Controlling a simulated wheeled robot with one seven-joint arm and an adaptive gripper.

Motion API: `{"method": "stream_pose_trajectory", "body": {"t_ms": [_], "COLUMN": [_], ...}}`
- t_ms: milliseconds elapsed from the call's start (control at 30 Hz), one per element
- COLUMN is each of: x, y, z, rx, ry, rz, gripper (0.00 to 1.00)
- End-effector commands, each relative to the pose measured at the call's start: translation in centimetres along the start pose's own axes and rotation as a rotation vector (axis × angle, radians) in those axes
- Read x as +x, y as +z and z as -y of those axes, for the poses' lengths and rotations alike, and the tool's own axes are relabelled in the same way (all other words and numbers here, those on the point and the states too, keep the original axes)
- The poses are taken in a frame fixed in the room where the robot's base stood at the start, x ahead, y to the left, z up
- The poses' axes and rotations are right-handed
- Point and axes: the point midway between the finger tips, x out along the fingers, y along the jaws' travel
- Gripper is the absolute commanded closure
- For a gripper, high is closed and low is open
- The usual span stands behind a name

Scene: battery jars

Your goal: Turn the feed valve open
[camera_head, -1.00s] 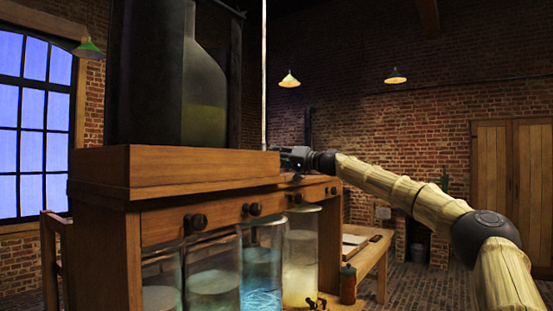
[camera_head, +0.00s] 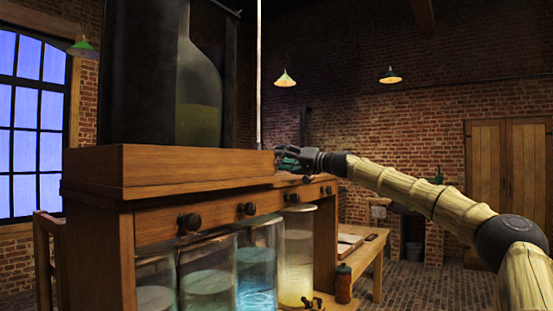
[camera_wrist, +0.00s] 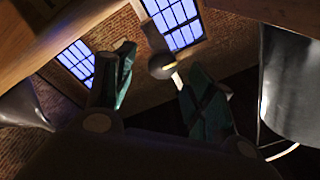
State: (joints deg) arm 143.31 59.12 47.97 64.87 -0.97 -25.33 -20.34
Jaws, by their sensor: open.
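A row of dark round knobs runs along the cabinet's front rail, with one (camera_head: 189,222) nearest, a second (camera_head: 247,208), and others further right; no label shows which is the feed valve. A small brass tap (camera_head: 313,303) shows at the bottom edge. My gripper (camera_head: 287,157) is at the right end of the wooden top, above the far knobs. In the wrist view its teal fingers (camera_wrist: 158,62) are spread apart. A dark rounded knob-like piece (camera_wrist: 163,65) shows in the gap beyond them; I cannot see any contact.
Several glass jars (camera_head: 256,275) of liquid stand under the rail. A large dark bottle (camera_head: 200,95) stands on the wooden cabinet (camera_head: 190,165). A side table (camera_head: 355,255) and a small dark red bottle (camera_head: 343,283) are at the right.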

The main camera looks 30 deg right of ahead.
Motion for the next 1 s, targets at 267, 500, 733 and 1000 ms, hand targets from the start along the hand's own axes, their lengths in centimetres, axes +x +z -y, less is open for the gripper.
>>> {"method": "stream_pose_trajectory", "body": {"t_ms": [267,500,733,1000], "x": [-3.6,-5.9,-6.9,-7.0], "y": [-0.2,-0.1,-0.1,0.1], "z": [0.0,-0.1,-0.1,0.0], "rx": [0.001,0.001,0.000,-0.001], "ry": [0.000,0.000,0.001,0.002], "rz": [-0.003,-0.002,-0.001,0.000], "gripper": [0.45,0.45,0.45,0.45]}}
